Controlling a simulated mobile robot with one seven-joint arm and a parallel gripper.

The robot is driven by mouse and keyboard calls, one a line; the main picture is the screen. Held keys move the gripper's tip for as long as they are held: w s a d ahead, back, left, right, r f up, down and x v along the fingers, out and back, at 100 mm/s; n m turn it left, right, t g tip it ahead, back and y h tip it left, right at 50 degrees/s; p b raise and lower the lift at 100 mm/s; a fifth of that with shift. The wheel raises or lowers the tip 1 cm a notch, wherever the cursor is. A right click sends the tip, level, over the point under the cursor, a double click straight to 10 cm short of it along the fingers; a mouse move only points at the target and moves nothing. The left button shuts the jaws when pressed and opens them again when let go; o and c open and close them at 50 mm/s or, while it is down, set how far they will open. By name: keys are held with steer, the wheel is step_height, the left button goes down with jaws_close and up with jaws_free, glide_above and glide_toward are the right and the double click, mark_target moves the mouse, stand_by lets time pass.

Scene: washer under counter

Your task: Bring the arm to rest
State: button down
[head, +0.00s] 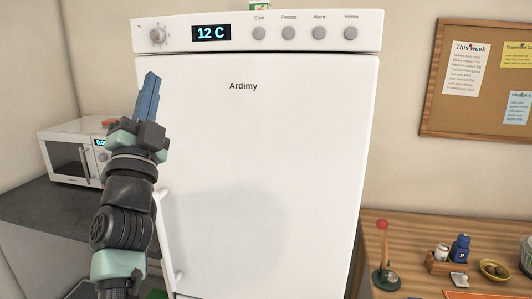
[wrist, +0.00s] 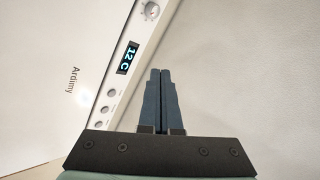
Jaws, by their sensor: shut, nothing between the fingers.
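My gripper (head: 149,97) points upward in front of the left part of a white fridge (head: 290,140) in the head view. Its blue-grey fingers are together with nothing between them. In the wrist view my gripper (wrist: 160,75) also shows shut, with the fridge front (wrist: 60,60) tilted at the left. My arm rises from the bottom left of the head view, and it hides part of the fridge's left edge. The fridge handle (head: 168,240) is just right of my arm; I cannot tell the gap.
A microwave (head: 72,155) stands on a dark counter (head: 40,212) at the left. A wooden counter (head: 405,235) at the right holds a red-knobbed stand (head: 383,255), small bottles (head: 460,248) and a yellow bowl (head: 494,270). A cork board (head: 480,100) hangs above it.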

steer(key=s+d+r+n+p, duration=0.1)
steer(key=s+d+r+n, duration=0.2)
steer(key=s+d, duration=0.3)
steer(key=s+d+r+n+p, duration=0.1)
steer(key=s+d+r+n, duration=0.3)
steer(key=s, duration=0.6)
steer(key=s+d+r+n+h+p, duration=0.1)
steer(key=s+d+r+n, duration=0.2)
steer(key=s+d+r, duration=0.2)
steer(key=s+d, duration=0.3)
steer(key=d, duration=0.1)
steer(key=shift+s+n+t, duration=0.4)
